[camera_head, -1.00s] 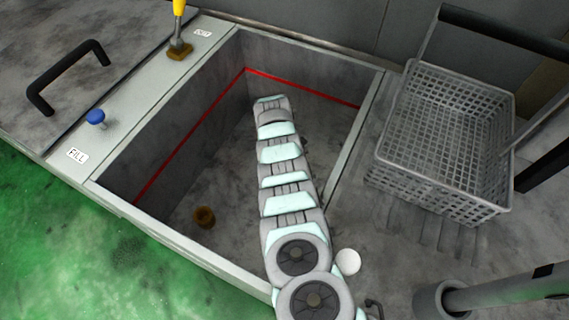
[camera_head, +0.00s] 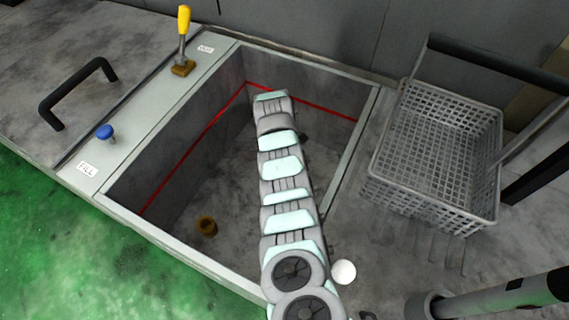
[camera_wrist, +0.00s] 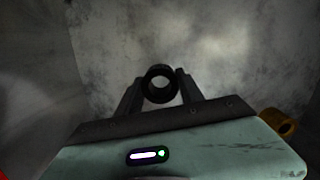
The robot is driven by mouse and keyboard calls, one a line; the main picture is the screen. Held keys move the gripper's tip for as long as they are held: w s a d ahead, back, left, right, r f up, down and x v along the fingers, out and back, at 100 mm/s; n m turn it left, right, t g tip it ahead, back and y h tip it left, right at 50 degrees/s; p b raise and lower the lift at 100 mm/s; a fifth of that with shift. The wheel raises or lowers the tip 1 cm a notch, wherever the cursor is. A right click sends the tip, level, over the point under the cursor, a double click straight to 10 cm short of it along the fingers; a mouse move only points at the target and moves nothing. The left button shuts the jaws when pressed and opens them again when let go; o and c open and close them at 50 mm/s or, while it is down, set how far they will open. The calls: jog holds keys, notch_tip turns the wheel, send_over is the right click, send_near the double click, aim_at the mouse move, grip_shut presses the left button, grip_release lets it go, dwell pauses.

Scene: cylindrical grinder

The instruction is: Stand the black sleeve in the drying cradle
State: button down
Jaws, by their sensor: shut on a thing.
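In the wrist view the black sleeve (camera_wrist: 158,99) is a short dark ring seen end-on, with its open bore facing the camera. My gripper (camera_wrist: 160,86) is shut on it, with one dark finger on each side. The sleeve is held inside the open tank (camera_head: 228,262), over a mottled grey surface. In the head view my arm reaches down into the tank and hides the gripper and sleeve. I cannot make out a drying cradle in either view.
A grey mesh basket (camera_head: 435,150) with a dark handle is right of the tank. A yellow-handled lever (camera_head: 183,40) and blue knob (camera_head: 105,132) line the left rim.

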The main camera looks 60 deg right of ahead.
notch_tip(320, 180, up, 33)
jog(key=p, duration=2.2)
jog(key=shift+f, duration=0.1)
